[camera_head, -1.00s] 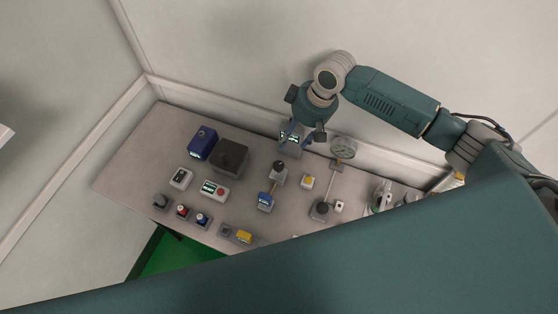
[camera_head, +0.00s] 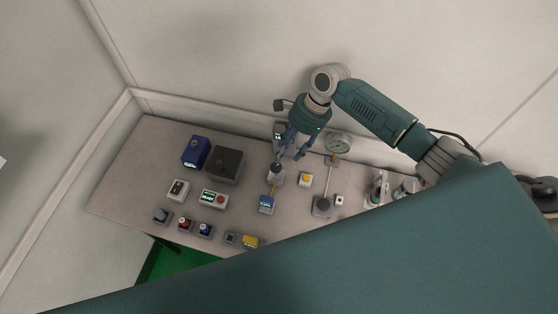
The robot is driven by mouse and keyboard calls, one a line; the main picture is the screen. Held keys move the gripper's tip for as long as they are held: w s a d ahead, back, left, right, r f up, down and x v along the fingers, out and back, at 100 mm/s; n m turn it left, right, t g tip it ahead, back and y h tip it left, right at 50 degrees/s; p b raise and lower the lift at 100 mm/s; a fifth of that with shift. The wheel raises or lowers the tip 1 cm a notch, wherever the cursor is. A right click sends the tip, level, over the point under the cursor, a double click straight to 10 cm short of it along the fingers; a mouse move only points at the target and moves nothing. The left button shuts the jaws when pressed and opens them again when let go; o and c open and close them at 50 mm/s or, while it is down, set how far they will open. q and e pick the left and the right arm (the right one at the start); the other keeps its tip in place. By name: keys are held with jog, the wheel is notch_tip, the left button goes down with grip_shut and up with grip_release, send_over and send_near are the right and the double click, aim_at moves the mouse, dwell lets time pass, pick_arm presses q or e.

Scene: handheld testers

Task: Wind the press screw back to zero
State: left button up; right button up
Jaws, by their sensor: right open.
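My right gripper (camera_head: 288,156) points down over the back middle of the bench, its two fingers apart and empty. One fingertip is close to the top of a small grey unit with a dark knob (camera_head: 277,174), which looks like the press screw; I cannot tell whether they touch. The fingers partly cover the knob, so its position cannot be read. An orange piece runs from this unit toward a small blue display box (camera_head: 266,204) in front. The display is too small to read. My left gripper is not in view.
A grey bench (camera_head: 130,190) stands against the wall. Left are a blue box (camera_head: 196,152) and a dark grey block (camera_head: 225,164). A yellow-button box (camera_head: 305,179), a round gauge (camera_head: 337,145) and a lever with a dark knob (camera_head: 322,204) stand right. Small switches line the front edge.

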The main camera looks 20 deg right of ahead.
aim_at(277, 166)
jog(key=x, duration=0.7)
jog(key=shift+p, duration=0.35)
